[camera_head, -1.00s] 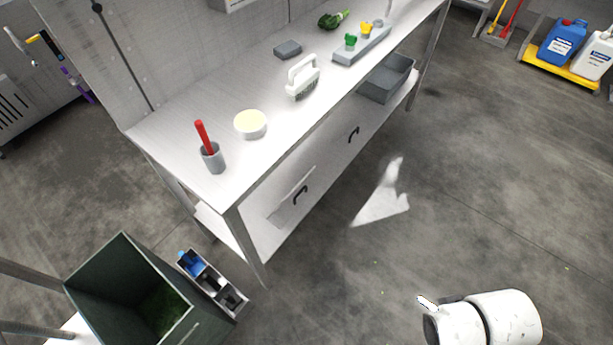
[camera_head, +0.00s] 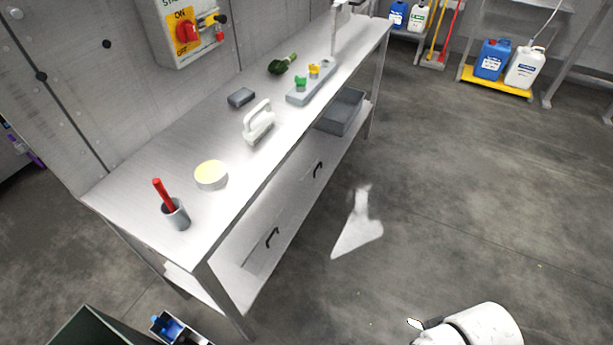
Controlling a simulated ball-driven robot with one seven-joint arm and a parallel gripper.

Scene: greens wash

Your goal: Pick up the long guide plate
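I cannot tell for certain which thing is the long guide plate. A long grey plate (camera_head: 301,97) with green and yellow knobs lies on the steel table near its far end. Below the tabletop, a pale flat panel with a black handle (camera_head: 272,238) shows on the near part of the lower level. A second black handle (camera_head: 317,170) shows farther along. White rounded parts of my arm show at the bottom right, over the floor and away from the table. My gripper's fingers are not in view.
The steel table (camera_head: 150,170) bears a red-handled tool in a grey cup (camera_head: 176,215), a round tub (camera_head: 211,175), a white-handled brush (camera_head: 258,122), a dark block (camera_head: 241,97) and greens (camera_head: 282,64). A grey bin (camera_head: 340,112) sits below. Floor (camera_head: 450,190) right of the table is clear.

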